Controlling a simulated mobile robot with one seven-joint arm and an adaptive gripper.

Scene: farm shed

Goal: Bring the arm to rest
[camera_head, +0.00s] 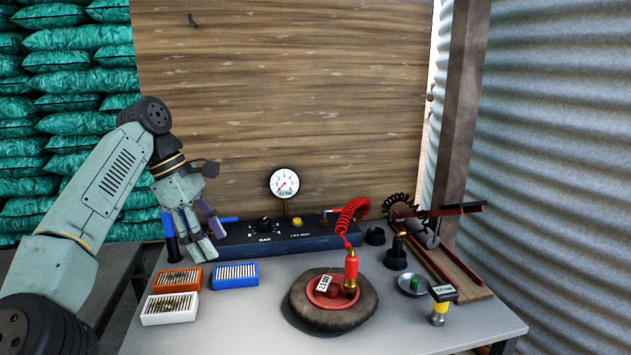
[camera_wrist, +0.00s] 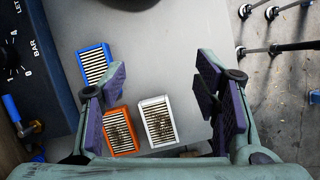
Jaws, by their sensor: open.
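My arm reaches in from the left in the head view. My gripper (camera_head: 209,240) points down above the left part of the grey table (camera_head: 250,325), just in front of the left end of the dark blue control box (camera_head: 275,236). In the wrist view my gripper (camera_wrist: 160,82) has its purple-padded fingers wide apart with nothing between them. Below it are an orange slatted block (camera_head: 177,280), a white slatted block (camera_head: 170,308) and a blue slatted block (camera_head: 234,275). All three blocks also show below in the wrist view.
A gauge (camera_head: 284,183) stands behind the control box. A red coiled hose (camera_head: 349,220) runs to a red fitting on a dark rounded pad (camera_head: 333,315). A red-handled tool on a wooden board (camera_head: 460,280) is at the right. A plank wall (camera_head: 290,90) stands behind.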

